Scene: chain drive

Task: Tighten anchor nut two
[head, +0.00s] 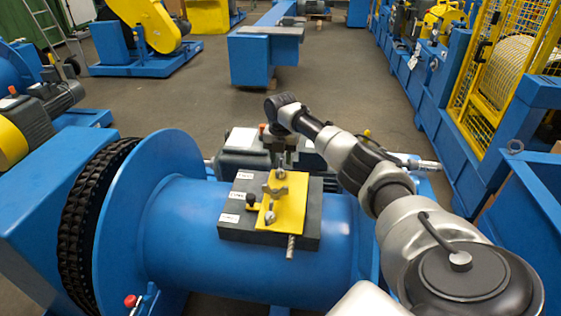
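A dark grey block (310,225) sits on top of a blue drum (185,235). A yellow plate (291,207) lies on the block, with metal nut-like pieces at its far end (280,174), middle (275,191) and near end (270,219). Three small white labels run down the block's left side, too small to read. Which piece is anchor nut two I cannot tell. My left gripper does not show.
A large blue flange with a black chain (88,205) stands left of the drum. A threaded rod end (290,247) sticks out at the block's near side. A red-knobbed lever (130,301) is at the lower left. Blue machines and a yellow cage (500,60) line the right.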

